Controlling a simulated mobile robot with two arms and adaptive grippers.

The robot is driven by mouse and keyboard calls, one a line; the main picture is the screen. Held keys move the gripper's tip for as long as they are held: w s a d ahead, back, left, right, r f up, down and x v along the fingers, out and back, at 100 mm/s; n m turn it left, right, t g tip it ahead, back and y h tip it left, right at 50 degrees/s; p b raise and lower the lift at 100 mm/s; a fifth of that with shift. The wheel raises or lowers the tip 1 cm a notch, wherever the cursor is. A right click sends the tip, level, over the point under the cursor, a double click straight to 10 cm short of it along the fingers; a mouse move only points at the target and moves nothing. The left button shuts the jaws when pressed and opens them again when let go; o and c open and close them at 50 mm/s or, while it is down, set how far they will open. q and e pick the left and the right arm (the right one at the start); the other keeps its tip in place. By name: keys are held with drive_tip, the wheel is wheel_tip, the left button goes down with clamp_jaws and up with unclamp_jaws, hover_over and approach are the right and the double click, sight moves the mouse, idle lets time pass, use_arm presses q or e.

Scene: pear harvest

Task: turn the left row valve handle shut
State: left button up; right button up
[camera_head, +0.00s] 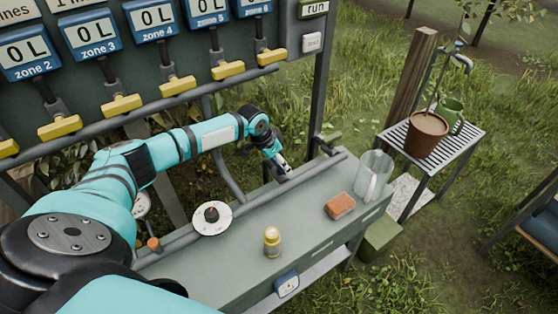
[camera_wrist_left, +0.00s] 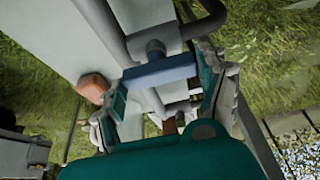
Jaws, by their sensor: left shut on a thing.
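In the left wrist view a blue bar-shaped valve handle (camera_wrist_left: 160,70) sits crosswise on a grey stub of a grey pipe (camera_wrist_left: 92,15). My left gripper (camera_wrist_left: 163,88) has a finger at each end of this bar and is shut on it. In the head view my left gripper (camera_head: 284,170) is at the grey pipe along the back of the bench, and it hides the handle. Several yellow handles (camera_head: 122,104) hang below the zone displays on the panel, apart from the gripper. My right gripper is not in view.
The bench (camera_head: 240,265) holds a round dial (camera_head: 212,218), a yellow-capped bottle (camera_head: 272,240), an orange-brown block (camera_head: 340,206) and a clear jar (camera_head: 373,175). A slatted stand (camera_head: 470,133) with a potted plant (camera_head: 427,135) and a green watering can (camera_head: 452,112) stands at the right.

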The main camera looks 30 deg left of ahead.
use_arm(q)
drive_tip(key=shift+c, duration=1.1)
drive_tip(key=shift+m, duration=0.3)
drive_tip(key=m+b, duration=0.1)
drive_tip(key=m+h+b, duration=0.1)
drive_tip(key=m+b, duration=0.1)
drive_tip(key=shift+w+a+f+m+g, duration=0.1)
drive_tip(key=shift+f+m+g, duration=0.05)
drive_tip(key=shift+m+g, duration=0.15)
drive_tip(key=m+b, duration=0.2)
drive_tip(key=m+g+h+b, duration=0.1)
drive_tip(key=m+b, duration=0.1)
drive_tip(key=shift+w+m+g, duration=0.1)
drive_tip(key=shift+m+g, duration=0.2)
drive_tip(key=m+g+b, duration=0.1)
drive_tip(key=m+b, duration=0.1)
drive_tip(key=m+g+b, duration=0.1)
drive_tip(key=m+b, duration=0.1)
drive_tip(key=m, duration=0.1)
drive_tip(key=shift+w+h+b, duration=0.1)
drive_tip(key=shift+h+b, duration=0.2)
drive_tip(key=shift+h, duration=0.1)
drive_tip(key=m+g+b, duration=0.1)
drive_tip(key=m+b, duration=0.1)
drive_tip(key=m, duration=0.1)
drive_tip(key=shift+r+m+y+b, duration=0.25)
drive_tip(key=shift+m+b, duration=0.2)
drive_tip(key=shift+m, duration=0.25)
drive_tip(key=shift+g, duration=0.3)
